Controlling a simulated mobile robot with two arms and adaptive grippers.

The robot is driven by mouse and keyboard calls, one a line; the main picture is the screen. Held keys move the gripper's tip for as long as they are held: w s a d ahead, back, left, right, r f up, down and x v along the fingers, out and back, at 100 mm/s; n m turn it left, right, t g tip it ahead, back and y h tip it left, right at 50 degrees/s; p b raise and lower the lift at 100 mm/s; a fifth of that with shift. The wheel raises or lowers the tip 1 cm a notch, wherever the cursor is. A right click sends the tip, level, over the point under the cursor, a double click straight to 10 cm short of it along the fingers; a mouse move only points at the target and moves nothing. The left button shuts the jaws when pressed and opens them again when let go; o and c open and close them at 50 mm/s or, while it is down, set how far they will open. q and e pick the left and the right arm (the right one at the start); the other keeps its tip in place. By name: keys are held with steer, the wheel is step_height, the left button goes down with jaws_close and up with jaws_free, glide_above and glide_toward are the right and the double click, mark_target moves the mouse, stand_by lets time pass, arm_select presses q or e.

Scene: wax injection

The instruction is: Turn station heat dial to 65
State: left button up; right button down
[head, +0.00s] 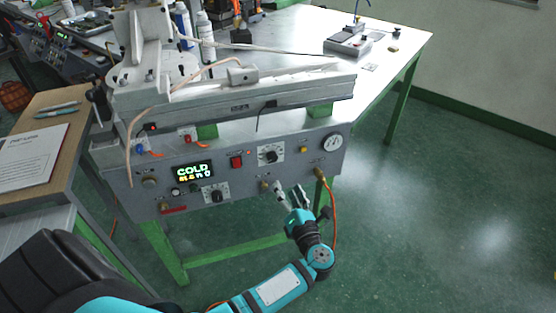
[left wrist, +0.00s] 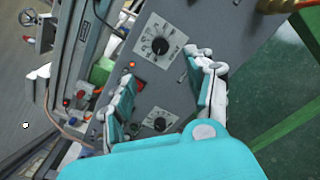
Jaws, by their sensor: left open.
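The grey station's front panel (head: 215,215) carries two black pointer dials on white scale plates. One dial (head: 270,155) is right of the red switch, and the other dial (head: 217,195) is lower, beside the lit display (head: 192,171). I cannot read which is the heat dial or their settings. My left gripper (head: 290,197) is open and empty in front of the panel, below and right of the upper dial. In the left wrist view, one dial (left wrist: 160,46) shows beyond the open fingers (left wrist: 163,92), and the other dial (left wrist: 159,124) shows low between them. My right gripper is not in view.
A red switch (head: 236,162) sits between the dials. An orange hose (head: 333,215) hangs from a brass fitting right of my gripper. A white gauge (head: 331,142) is at the panel's upper right. Open green floor (head: 450,215) lies to the right.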

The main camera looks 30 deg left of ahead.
mark_target(273, 160)
arm_select(q)
steer(key=x, duration=1.1)
steer(key=shift+w+a+p, duration=0.2)
steer(key=shift+w+p, duration=0.1)
steer(key=shift+p, duration=0.05)
steer(key=shift+w+a+f, duration=0.1)
steer(key=shift+w+a, duration=0.15)
steer(key=shift+a, duration=0.1)
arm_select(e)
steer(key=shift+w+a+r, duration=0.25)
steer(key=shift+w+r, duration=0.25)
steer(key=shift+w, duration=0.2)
arm_select(q)
jaws_close()
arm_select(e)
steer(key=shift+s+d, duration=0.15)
arm_select(q)
steer(key=shift+m, duration=0.3)
